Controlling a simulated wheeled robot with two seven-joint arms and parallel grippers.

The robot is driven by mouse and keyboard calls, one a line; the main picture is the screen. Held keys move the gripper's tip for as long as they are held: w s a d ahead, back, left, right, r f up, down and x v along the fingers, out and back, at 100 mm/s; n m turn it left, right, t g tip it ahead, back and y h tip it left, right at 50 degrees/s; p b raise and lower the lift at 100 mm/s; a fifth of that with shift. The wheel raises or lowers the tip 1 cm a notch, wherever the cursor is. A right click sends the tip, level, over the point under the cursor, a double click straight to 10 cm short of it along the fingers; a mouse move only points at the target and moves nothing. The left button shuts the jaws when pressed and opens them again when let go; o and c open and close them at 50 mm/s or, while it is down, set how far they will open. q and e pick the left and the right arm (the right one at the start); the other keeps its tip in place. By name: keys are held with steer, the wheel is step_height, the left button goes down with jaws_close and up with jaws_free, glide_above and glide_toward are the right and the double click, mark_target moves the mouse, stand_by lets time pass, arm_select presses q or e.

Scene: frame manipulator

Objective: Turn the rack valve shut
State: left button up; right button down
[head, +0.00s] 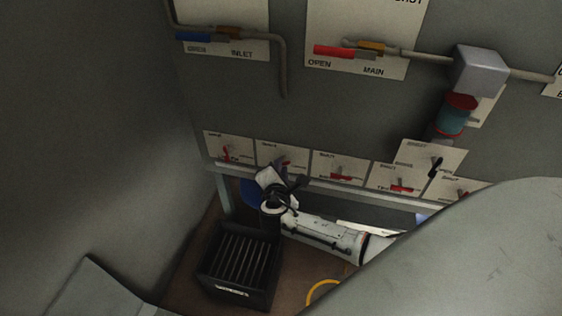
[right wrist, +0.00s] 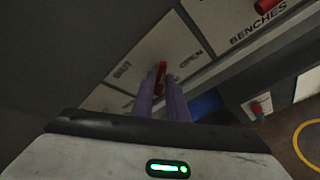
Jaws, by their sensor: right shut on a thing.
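My right gripper (head: 285,164) is at the second small plate from the left in the lower row of wall valves. In the right wrist view, its two purple fingers (right wrist: 162,88) are shut on a red valve handle (right wrist: 161,72), which shows between their tips. The plate (right wrist: 140,72) behind it carries the words SHUT and OPEN. In the head view the gripper and wrist partly hide this valve, and its small label is too blurred to read. My left gripper is not in view.
Other red-handled valves (head: 341,177) line the row to the right, and one (head: 226,154) is to the left. A ledge (head: 321,187) runs below. A dark slotted crate (head: 265,297) stands on the floor. INLET (head: 209,38) and MAIN (head: 333,51) valves are higher up.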

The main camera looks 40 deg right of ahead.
steer(key=shift+w+a+n+g+h, duration=0.15)
steer(key=shift+n+g+h, duration=0.85)
steer(key=shift+n, duration=0.6)
steer(key=shift+w+a+n+g+h, duration=0.1)
steer(key=shift+n+g+h, duration=0.85)
steer(key=shift+n, duration=0.65)
steer(key=c, duration=1.7)
jaws_free()
steer(key=shift+c, duration=0.2)
steer(key=v, duration=1)
steer(key=shift+r, duration=0.15)
